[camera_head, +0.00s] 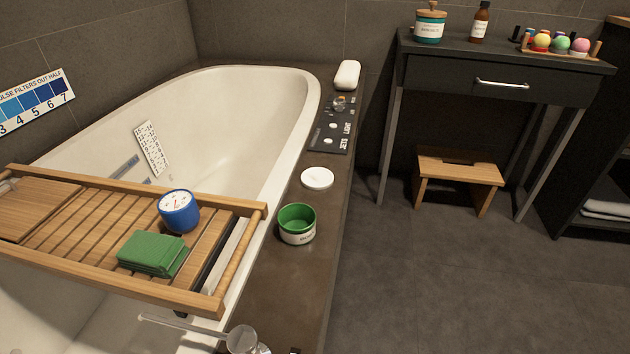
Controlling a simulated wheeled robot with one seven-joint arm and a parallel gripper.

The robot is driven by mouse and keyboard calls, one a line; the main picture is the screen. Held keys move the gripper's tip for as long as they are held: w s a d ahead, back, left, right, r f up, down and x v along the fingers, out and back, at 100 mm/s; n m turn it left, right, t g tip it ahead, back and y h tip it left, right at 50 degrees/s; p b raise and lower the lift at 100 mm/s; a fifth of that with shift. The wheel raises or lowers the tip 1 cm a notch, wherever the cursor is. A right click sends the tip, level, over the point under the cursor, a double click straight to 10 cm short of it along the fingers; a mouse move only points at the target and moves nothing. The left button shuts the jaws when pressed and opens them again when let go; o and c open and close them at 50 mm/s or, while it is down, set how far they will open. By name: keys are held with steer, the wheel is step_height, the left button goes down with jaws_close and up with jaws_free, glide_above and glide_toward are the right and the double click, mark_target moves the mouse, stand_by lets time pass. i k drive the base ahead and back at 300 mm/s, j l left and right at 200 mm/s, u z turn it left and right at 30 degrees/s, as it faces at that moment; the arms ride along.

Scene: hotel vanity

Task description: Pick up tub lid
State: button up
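A small round white lid (317,178) lies flat on the dark tub surround, right of the bath's rim. Nearer to me on the same ledge stands an open tub (297,226) with a green inside and upper band and a pale labelled lower part. The lid and the tub are apart, with bare ledge between them. My gripper is not in view.
A wooden bath tray (235,208) spans the bath (312,110), holding a blue dial (178,221) and a folded green cloth (152,254). Beyond the lid are a control panel (322,138) and a white soap-like block (347,75). Metal tap parts (241,340) stand at bottom.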

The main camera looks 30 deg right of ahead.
mark_target(315, 178)
steer(key=u, duration=0.5)
steer(key=l+u, duration=0.75)
steer(key=u, duration=0.15)
steer(key=l+u, duration=0.45)
